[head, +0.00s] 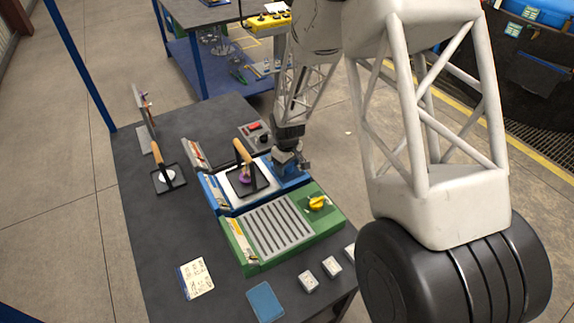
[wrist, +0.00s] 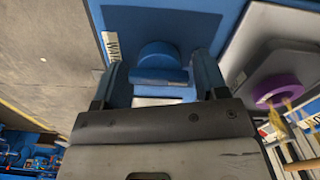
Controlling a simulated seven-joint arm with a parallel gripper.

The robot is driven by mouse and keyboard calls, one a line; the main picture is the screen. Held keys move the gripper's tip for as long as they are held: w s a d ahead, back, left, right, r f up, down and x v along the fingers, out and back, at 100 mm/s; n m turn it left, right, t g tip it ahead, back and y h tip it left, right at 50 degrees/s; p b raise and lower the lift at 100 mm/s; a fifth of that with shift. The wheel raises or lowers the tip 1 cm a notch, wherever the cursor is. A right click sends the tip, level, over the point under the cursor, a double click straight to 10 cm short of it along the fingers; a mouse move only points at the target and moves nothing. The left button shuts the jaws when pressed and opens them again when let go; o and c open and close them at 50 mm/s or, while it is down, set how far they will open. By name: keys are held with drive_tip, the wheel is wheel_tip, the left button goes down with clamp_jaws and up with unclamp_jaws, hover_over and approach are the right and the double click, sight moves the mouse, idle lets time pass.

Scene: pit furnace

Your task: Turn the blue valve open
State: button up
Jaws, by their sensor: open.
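The blue valve (wrist: 158,58) shows in the wrist view as a round blue knob with a raised bar handle, on a blue panel. A partly hidden label beside it starts with "WAT". My gripper (wrist: 160,76) is open, with one blue finger on each side of the handle. Whether the fingers touch it I cannot tell. In the head view my gripper (head: 291,163) is low over the right end of the blue unit (head: 222,199) and hides the valve there.
A wooden-handled tool (head: 246,163) stands on the blue unit; its purple piece (wrist: 277,90) shows right of my gripper. In front is the green unit (head: 250,263) with a yellow knob (head: 318,203). A red-button box (head: 254,132) sits behind. Another tool (head: 167,178) is at left.

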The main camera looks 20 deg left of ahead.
drive_tip(key=c, duration=0.7)
drive_tip(key=shift+o, duration=0.2)
drive_tip(key=shift+m, duration=0.3)
drive_tip(key=m, duration=0.4)
drive_tip(key=shift+w+r, duration=0.1)
drive_tip(key=m, duration=0.4)
drive_tip(key=shift+d+m, duration=0.1)
drive_tip(key=shift+m, duration=0.3)
drive_tip(key=m, duration=0.4)
drive_tip(key=shift+d+m, duration=0.1)
drive_tip(key=shift+m, duration=2.2)
